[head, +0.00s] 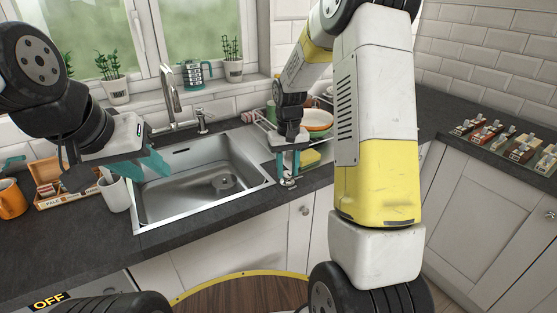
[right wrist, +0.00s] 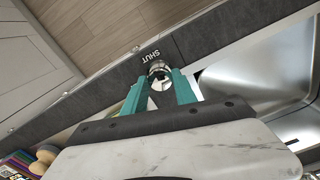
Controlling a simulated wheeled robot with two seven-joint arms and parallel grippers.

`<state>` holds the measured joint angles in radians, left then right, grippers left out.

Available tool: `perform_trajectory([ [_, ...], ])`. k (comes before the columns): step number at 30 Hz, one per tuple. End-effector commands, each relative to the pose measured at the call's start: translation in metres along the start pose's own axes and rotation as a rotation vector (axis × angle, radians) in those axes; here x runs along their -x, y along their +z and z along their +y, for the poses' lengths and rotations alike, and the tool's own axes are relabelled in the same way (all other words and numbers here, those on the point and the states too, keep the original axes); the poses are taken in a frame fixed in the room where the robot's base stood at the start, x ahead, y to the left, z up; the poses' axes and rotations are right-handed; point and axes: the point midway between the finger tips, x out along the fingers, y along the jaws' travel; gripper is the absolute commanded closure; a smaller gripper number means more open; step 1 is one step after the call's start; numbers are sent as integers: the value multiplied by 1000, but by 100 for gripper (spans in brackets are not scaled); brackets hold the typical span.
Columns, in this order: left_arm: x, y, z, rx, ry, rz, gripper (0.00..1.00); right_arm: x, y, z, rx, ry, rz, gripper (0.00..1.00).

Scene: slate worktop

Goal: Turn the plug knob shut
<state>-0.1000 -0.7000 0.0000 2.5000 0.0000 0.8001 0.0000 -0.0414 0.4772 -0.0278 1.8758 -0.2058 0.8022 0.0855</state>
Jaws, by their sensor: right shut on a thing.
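The plug knob (right wrist: 157,68) is a small round metal knob on the dark worktop strip at the sink's front edge, beside a white SHUT label (right wrist: 149,55). In the head view the knob (head: 289,183) shows just below my right gripper (head: 289,163). My right gripper's teal fingers (right wrist: 160,84) are shut on the knob, one on each side. The steel sink (head: 245,180) is to the left of it, with a drain in its floor. My left gripper (head: 148,167) hangs over the sink's left side, apart from the knob; whether its teal fingers are open is unclear.
A white mug (head: 114,194) stands close under my left gripper. The faucet (head: 172,95) rises behind the sink. Bowls (head: 317,121) and a yellow sponge (head: 309,157) are near my right gripper. An orange mug (head: 11,199) and a wooden box (head: 60,190) are at the left.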

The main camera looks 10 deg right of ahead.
Motion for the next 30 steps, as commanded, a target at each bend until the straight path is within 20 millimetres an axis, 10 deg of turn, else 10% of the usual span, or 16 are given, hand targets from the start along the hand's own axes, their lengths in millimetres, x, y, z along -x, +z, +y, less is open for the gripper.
perform_trajectory([
  [11, 0, 0, 0, 0, 0, 0, 64, 0, -1, 0, -6, -1, 2, 100],
  [12, 0, 0, 0, 0, 0, 0, 64, 0, -1, 0, -6, -1, 2, 63],
  [15, 0, 0, 0, 0, 0, 0, 64, 0, -1, 0, -6, -1, 2, 45],
  [30, 0, 0, 0, 0, 0, 0, 64, 23, -2, 0, -5, 0, 6, 45],
])
